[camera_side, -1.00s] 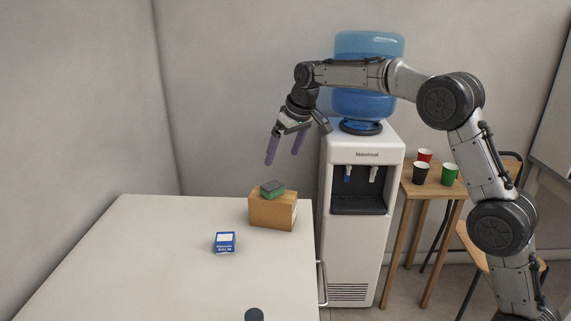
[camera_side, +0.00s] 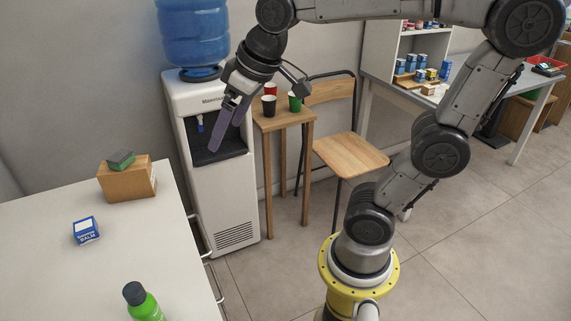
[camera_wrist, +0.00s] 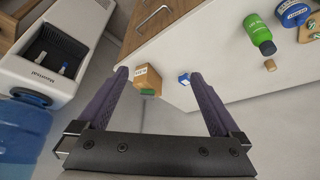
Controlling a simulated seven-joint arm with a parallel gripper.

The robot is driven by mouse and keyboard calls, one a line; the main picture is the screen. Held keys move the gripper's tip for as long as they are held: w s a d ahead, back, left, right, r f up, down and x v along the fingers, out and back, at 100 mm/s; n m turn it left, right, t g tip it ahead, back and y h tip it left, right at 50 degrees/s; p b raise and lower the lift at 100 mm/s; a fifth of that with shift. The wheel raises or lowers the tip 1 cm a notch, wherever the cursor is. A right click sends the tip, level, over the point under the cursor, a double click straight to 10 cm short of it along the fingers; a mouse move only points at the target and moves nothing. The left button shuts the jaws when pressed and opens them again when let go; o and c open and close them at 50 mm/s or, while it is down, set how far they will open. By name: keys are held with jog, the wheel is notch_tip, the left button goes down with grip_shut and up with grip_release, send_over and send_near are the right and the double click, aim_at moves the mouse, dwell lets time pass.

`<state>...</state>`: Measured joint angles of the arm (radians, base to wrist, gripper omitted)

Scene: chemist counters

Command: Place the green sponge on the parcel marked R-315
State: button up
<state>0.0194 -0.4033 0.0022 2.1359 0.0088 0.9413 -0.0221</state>
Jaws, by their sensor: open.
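The green sponge (camera_side: 121,159), dark on top, lies on a brown cardboard parcel (camera_side: 126,184) at the far edge of the white counter. In the wrist view the sponge (camera_wrist: 148,92) shows as a green strip at the parcel (camera_wrist: 150,79). A white label is on the parcel, but I cannot read its marking. My gripper (camera_side: 225,140) is raised, appearing in front of the water dispenser, to the right of the parcel and apart from it. In the wrist view its fingers (camera_wrist: 159,75) are spread wide with nothing held between them.
A blue-and-white balm box (camera_side: 86,231) and a green bottle with a dark cap (camera_side: 146,304) stand on the counter (camera_side: 40,270). The water dispenser (camera_side: 222,205) is beside the counter. A small wooden table with several cups (camera_side: 295,102) and a chair (camera_side: 350,153) are further right.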

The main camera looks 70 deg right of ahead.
jog(key=s+f, duration=0.6)
jog(key=s, duration=0.4)
jog(key=shift+s+a+f, duration=0.2)
jog(key=shift+s, duration=0.2)
